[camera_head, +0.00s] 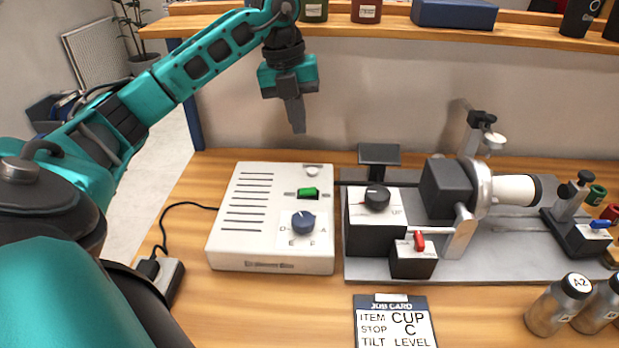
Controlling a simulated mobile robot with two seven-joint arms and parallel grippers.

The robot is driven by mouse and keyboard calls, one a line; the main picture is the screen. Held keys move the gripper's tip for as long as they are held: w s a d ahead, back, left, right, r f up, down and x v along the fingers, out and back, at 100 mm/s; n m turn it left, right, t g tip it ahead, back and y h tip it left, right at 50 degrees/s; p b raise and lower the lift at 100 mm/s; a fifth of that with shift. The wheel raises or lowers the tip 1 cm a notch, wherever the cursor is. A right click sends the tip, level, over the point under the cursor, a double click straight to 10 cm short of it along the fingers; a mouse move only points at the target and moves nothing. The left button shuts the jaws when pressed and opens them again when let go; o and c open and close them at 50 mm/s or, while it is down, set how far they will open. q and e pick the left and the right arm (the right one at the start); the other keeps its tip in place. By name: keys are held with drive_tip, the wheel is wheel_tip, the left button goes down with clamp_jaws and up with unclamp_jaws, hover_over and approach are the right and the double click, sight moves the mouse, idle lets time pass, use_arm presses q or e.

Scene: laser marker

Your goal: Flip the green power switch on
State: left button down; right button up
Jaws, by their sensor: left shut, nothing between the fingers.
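The green power switch (308,193) is a small rocker on the top face of a white control box (225,247). The box stands on the wooden bench, left of centre. A blue-grey dial (303,221) sits just below the switch in the picture. Which way the switch is tilted I cannot tell for sure. My left gripper (297,128) is shut and empty, pointing down. It appears above and behind the switch in the picture, apart from it. My right gripper is not in view.
Right of the box, a grey base plate (480,268) carries a machine with a black knob (377,197), a red switch (419,241) and a white cup (514,189). A job card (393,322) lies in front. Metal bottles (558,304) stand front right. A shelf (440,32) spans the back.

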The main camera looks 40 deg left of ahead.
sight(312, 190)
use_arm(q)
drive_tip(key=shift+f, duration=0.1)
drive_tip(key=f, duration=0.4)
drive_tip(key=w+d+f, duration=0.1)
drive_tip(key=f, duration=0.4)
drive_tip(key=f+b, duration=0.1)
drive_tip(key=f, duration=0.3)
drive_tip(key=shift+w+d+f, duration=0.2)
drive_tip(key=shift+d+f, duration=0.1)
drive_tip(key=shift+f, duration=0.1)
